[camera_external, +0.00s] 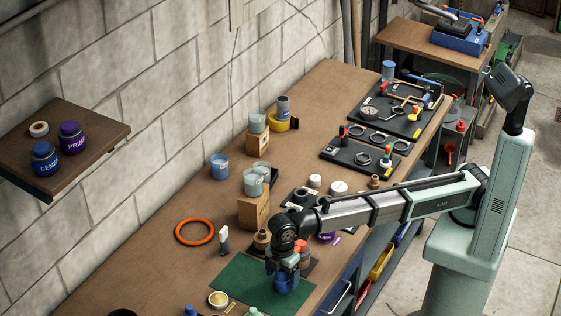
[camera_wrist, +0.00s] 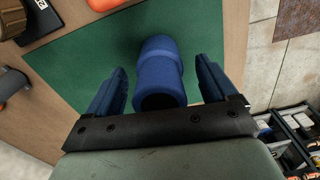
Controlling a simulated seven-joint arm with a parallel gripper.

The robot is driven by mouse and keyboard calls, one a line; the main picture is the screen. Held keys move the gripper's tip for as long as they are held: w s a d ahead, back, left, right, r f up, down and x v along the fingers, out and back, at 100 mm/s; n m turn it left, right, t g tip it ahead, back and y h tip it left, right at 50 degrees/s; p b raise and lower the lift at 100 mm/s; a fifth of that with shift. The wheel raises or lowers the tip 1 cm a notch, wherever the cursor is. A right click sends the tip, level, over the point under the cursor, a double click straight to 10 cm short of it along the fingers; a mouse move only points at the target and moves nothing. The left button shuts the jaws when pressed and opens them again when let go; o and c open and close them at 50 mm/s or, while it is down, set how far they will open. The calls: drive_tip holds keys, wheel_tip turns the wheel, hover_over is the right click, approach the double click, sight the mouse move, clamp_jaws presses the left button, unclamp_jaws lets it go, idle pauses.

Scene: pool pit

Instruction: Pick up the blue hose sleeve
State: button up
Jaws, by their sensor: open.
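The blue hose sleeve (camera_wrist: 160,70) is a short, stepped blue tube with a dark open end. In the wrist view it lies on the green mat (camera_wrist: 75,68), between the two blue fingers of my gripper (camera_wrist: 158,85). The fingers are open, with a gap on each side of the sleeve. In the external view my gripper (camera_external: 287,272) is low over the green mat (camera_external: 232,290), and a blue shape shows at its lower end. I cannot tell there which part of the blue is finger and which is sleeve.
An orange ring (camera_external: 195,231) lies left of the mat on the bench. A small dish (camera_external: 219,299) and a white-topped bottle (camera_external: 224,240) stand near the mat. The bench's left middle is clear.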

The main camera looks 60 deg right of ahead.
drive_tip(key=c, duration=1.1)
drive_tip(key=shift+c, duration=0.2)
